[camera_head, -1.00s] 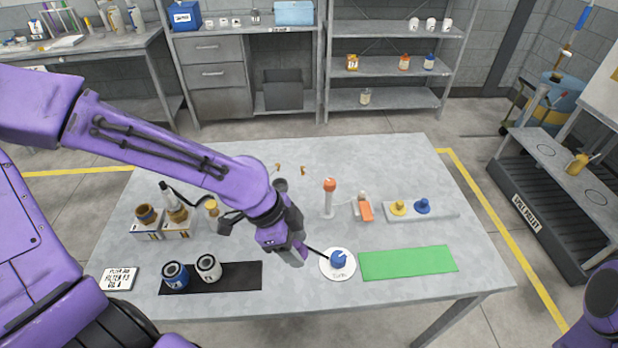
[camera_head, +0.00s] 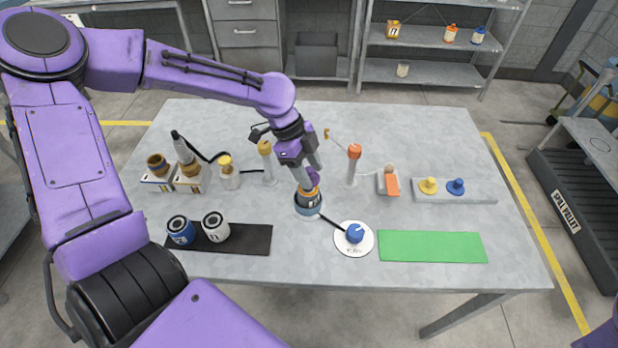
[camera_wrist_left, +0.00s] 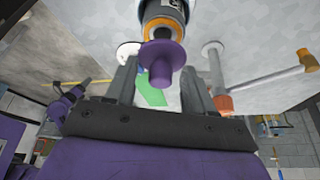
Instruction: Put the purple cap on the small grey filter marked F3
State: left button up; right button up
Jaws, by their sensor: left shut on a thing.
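My left gripper (camera_head: 309,168) points down over the table, and its fingers (camera_wrist_left: 162,88) are shut on the purple cap. The purple cap (camera_head: 312,178) is right above a small grey filter (camera_head: 308,203) with an orange ring. In the left wrist view, the flanged purple cap (camera_wrist_left: 160,54) lies in line with the orange ring and grey body (camera_wrist_left: 168,12). Cap and filter look very close; I cannot tell whether they touch. I cannot read the filter's mark. My right gripper is out of view.
A white disc with a blue knob (camera_head: 355,234) lies at the filter's front right. A green mat (camera_head: 432,246), a tray with yellow and blue knobs (camera_head: 480,196) and orange-topped post (camera_head: 353,165) are to the right. Blue and white canisters (camera_head: 215,226) stand on a black mat.

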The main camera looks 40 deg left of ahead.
pick_arm(q)
jog(key=f, duration=0.2)
jog(key=shift+s+f, duration=0.2)
jog(key=shift+f, duration=0.2)
jog(key=shift+w+f, duration=0.2)
jog(key=shift+w, duration=0.05)
jog(key=shift+s, duration=0.1)
jog(key=o, duration=1)
jog(key=shift+f, duration=0.1)
